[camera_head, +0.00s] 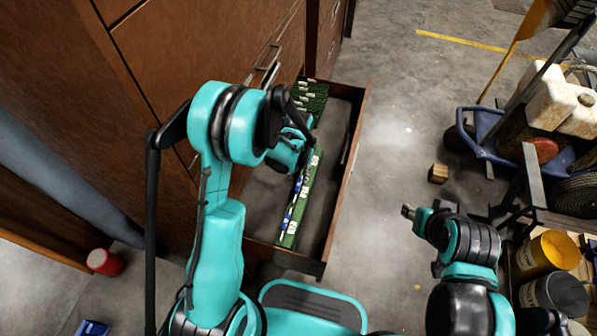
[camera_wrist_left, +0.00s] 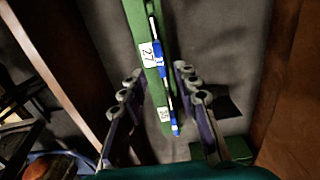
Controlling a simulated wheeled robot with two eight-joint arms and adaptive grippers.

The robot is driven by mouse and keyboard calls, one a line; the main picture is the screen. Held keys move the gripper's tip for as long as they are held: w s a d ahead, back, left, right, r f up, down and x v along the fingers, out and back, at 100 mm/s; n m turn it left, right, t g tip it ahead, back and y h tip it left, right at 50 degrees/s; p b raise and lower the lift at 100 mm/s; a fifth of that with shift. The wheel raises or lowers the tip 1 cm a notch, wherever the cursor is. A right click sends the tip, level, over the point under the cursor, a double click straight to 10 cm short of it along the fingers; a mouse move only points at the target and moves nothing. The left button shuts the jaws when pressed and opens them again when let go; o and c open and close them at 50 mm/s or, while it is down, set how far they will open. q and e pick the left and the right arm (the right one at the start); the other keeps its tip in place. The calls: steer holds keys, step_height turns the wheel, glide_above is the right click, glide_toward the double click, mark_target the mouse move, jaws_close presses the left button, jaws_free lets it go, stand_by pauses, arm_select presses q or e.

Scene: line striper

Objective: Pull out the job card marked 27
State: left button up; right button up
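The job card marked 27 shows in the left wrist view by its white label (camera_wrist_left: 147,54), beside a blue-and-white strip on a narrow green holder (camera_wrist_left: 137,15). A second white label (camera_wrist_left: 164,114), harder to read, sits nearer. My left gripper (camera_wrist_left: 157,76) is open, its fingers apart on either side of the green holder. In the head view the left gripper (camera_head: 306,141) reaches down into the open drawer (camera_head: 341,190), over the green row of labelled cards (camera_head: 297,205), and partly hides it. My right gripper (camera_head: 408,212) is outside the drawer; its finger opening is unclear.
A green block with white tabs (camera_head: 311,97) lies at the drawer's far end. The brown cabinet (camera_head: 200,50) rises on the left. A small wooden block (camera_head: 438,173) is on the floor; a loaded blue cart (camera_head: 482,140) and paint cans (camera_head: 555,250) stand right. The floor beside the drawer is mostly clear.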

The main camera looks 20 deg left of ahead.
mark_target(299, 184)
arm_select(q)
step_height(299, 184, down, 3)
steer(key=shift+r+b, duration=0.15)
steer(key=shift+b, duration=0.5)
steer(key=shift+f, duration=1.7)
jaws_close()
